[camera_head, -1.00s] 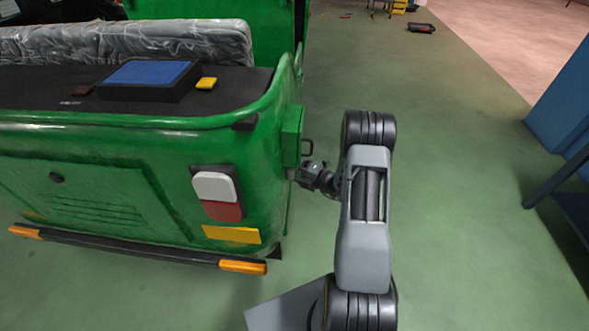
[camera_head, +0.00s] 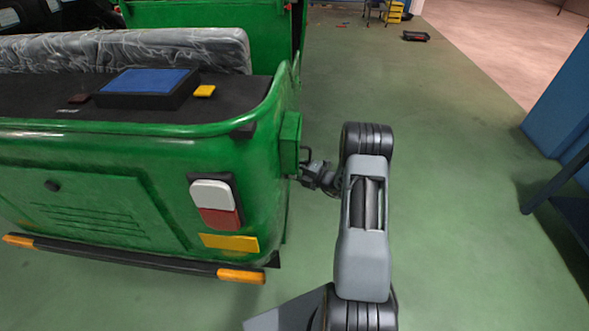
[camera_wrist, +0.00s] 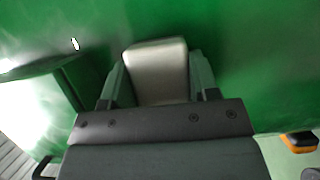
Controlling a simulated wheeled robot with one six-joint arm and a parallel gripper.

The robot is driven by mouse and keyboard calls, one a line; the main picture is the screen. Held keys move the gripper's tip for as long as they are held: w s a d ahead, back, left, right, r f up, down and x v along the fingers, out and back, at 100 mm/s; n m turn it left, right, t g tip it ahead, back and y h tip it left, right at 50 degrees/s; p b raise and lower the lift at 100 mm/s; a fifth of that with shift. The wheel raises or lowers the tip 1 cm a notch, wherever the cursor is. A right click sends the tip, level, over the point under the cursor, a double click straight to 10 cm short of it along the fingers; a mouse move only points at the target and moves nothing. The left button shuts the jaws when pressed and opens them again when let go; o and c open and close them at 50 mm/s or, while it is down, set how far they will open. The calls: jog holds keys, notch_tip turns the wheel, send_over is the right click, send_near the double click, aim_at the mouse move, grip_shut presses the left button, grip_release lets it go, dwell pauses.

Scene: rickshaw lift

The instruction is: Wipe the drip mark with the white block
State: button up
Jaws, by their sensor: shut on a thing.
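My gripper (camera_wrist: 158,82) is shut on the white block (camera_wrist: 156,60), which sits between its two fingers in the wrist view and looks pale grey there. The block faces the green body panel of the rickshaw (camera_wrist: 240,60); I cannot tell whether it touches. In the head view my gripper (camera_head: 304,176) is at the right rear corner of the green rickshaw (camera_head: 100,160), and the block cannot be made out. A small white spot (camera_wrist: 75,44) shows on the panel, up and left of the block; I cannot tell whether it is the drip mark or a reflection.
A black tray with a blue pad (camera_head: 151,81) lies on the rickshaw's rear deck, with a yellow block (camera_head: 204,91) and a dark red block (camera_head: 79,99) beside it. A blue structure (camera_head: 560,120) stands far right. Green floor is clear between.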

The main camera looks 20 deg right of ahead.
jog(key=shift+s+d+p, duration=0.15)
jog(key=shift+s+d, duration=0.3)
jog(key=shift+d, duration=0.35)
jog(key=shift+s+d+p, duration=0.1)
jog(key=shift+s+d, duration=0.4)
jog(key=shift+d, duration=0.35)
jog(key=shift+s+d+p, duration=0.15)
jog(key=shift+s+d, duration=0.3)
jog(key=shift+d, duration=0.35)
jog(key=d, duration=0.1)
jog(key=s+d, duration=0.1)
jog(key=shift+s+d, duration=0.2)
jog(key=shift+d, duration=0.1)
jog(key=shift+s, duration=0.15)
